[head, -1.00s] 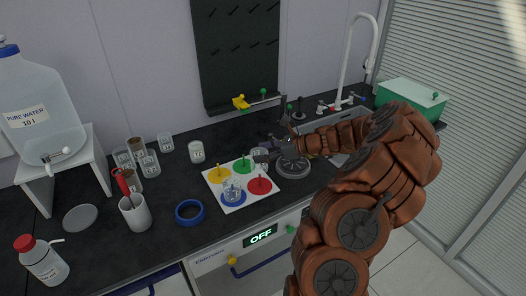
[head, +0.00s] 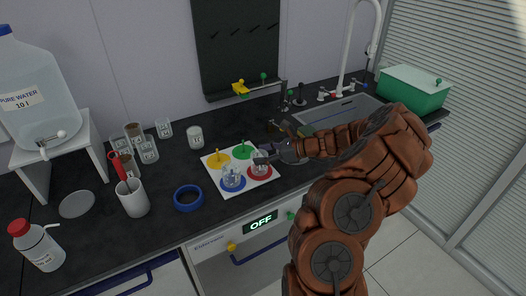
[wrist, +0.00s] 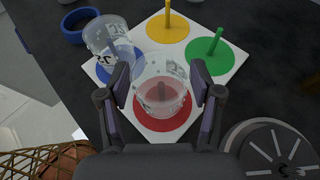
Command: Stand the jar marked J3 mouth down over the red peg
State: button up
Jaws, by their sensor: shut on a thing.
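My gripper (wrist: 160,82) is shut on a clear glass jar (wrist: 160,104), one finger on each side of it. The jar is over the red disc (wrist: 155,134) of the white board (wrist: 225,80). The red peg shows through the glass, inside the jar's outline. The jar looks upright and mouth down, but I cannot tell whether its rim touches the disc. Its label is too small to read surely. In the head view my gripper (head: 263,153) reaches in from the right, and the jar (head: 257,170) shows below it.
A second clear jar (wrist: 108,42) stands on the blue disc beside the held jar. The yellow peg (wrist: 168,14) and green peg (wrist: 217,44) are bare. A blue ring (head: 188,198), a white cup (head: 133,198) and several jars (head: 149,149) stand to the left.

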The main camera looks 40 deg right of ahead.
jog(key=shift+f, duration=0.1)
jog(key=o, duration=1.3)
jog(key=v, duration=1.2)
